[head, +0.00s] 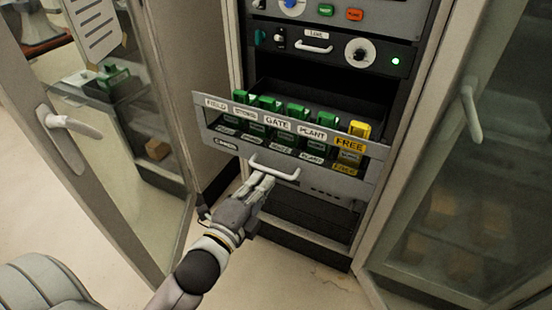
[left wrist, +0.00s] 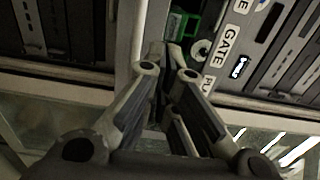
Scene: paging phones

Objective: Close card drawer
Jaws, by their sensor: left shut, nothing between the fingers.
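The card drawer (head: 215,138) is pulled out of the rack in the head view. Several green cards and one yellow card (head: 359,130) stand in it, behind labels such as FIELD, GATE, PLANT and FREE. A light bar handle (head: 274,172) is on its front. My left gripper (head: 262,183) is shut and empty, with its fingertips at the handle; I cannot tell whether they touch it. In the left wrist view, the fingers (left wrist: 165,70) are close together near the drawer's GATE label (left wrist: 228,42). My right gripper is not in view.
A rack unit (head: 335,47) with knobs and a green light is above the drawer. Open cabinet doors with handles flank the rack, the left door (head: 95,200) and the right door (head: 440,200). Bare floor (head: 290,280) lies in front.

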